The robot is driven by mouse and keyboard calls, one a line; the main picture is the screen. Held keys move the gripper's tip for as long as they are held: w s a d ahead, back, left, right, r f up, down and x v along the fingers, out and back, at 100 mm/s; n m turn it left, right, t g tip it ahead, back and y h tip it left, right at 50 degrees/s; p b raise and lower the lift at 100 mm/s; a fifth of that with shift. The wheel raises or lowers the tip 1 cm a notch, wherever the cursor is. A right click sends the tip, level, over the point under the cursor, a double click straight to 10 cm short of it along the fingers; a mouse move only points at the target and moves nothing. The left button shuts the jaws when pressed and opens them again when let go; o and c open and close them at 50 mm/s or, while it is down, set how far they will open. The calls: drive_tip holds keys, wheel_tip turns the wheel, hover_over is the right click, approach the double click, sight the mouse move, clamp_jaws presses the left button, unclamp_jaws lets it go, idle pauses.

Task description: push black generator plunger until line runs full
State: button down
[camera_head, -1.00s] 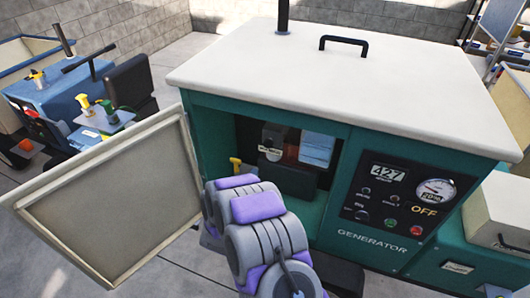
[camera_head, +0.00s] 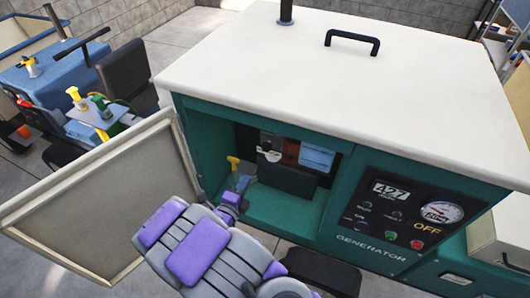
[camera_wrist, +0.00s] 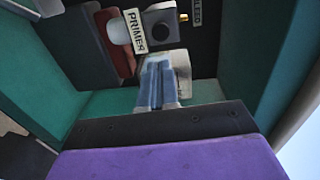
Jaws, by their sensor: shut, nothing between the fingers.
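The green generator (camera_head: 300,228) stands with its side compartment open. The label also shows small in the head view (camera_head: 269,155). My gripper (camera_head: 244,182) is at the lower left of the compartment opening in the head view, below and left of the label. In the wrist view its fingertips (camera_wrist: 160,62) are shut and empty, close to the black block; I cannot tell whether they touch anything. No fuel line is clearly visible.
The open door panel (camera_head: 100,205) stands left of my arm. A yellow handle (camera_head: 233,162) is near my gripper. A dark box (camera_head: 285,178) fills the compartment's middle. The control panel (camera_head: 400,215) reads 427 and OFF. A BLEED label (camera_wrist: 197,12) is beside the block.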

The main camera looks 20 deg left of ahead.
drive_tip(key=shift+d, duration=0.1)
drive_tip(key=b, duration=0.2)
approach(265, 149)
drive_tip(key=w, duration=0.5)
drive_tip(key=shift+w+d+f, duration=0.25)
drive_tip(key=shift+w+f, duration=0.1)
drive_tip(key=shift+f, duration=0.05)
drive_tip(key=shift+w, duration=0.65)
